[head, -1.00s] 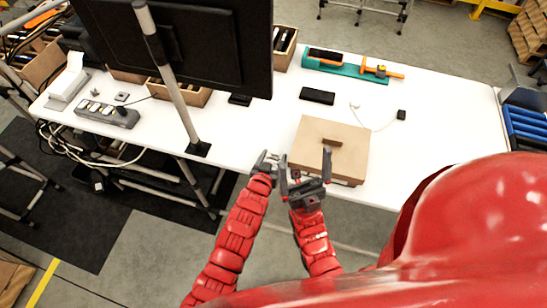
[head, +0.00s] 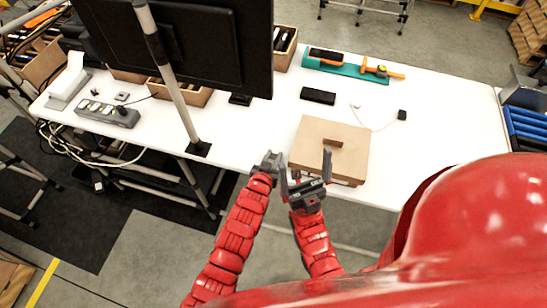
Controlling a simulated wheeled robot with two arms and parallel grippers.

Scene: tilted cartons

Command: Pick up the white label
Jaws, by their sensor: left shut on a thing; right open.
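No white label can be made out for certain. A white device with an upright white sheet or part (head: 70,80) stands at the table's far left. My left gripper (head: 270,160) is at the table's front edge, left of a closed tan carton (head: 315,158). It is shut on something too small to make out. My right gripper (head: 305,160) is open, its fingers spread upward in front of the carton and overlapping its front in the head view. A short brown strip (head: 333,143) shows on the carton's top.
A black slab (head: 318,96), a cable with a small black block (head: 402,115) and a green tray (head: 345,68) lie behind.

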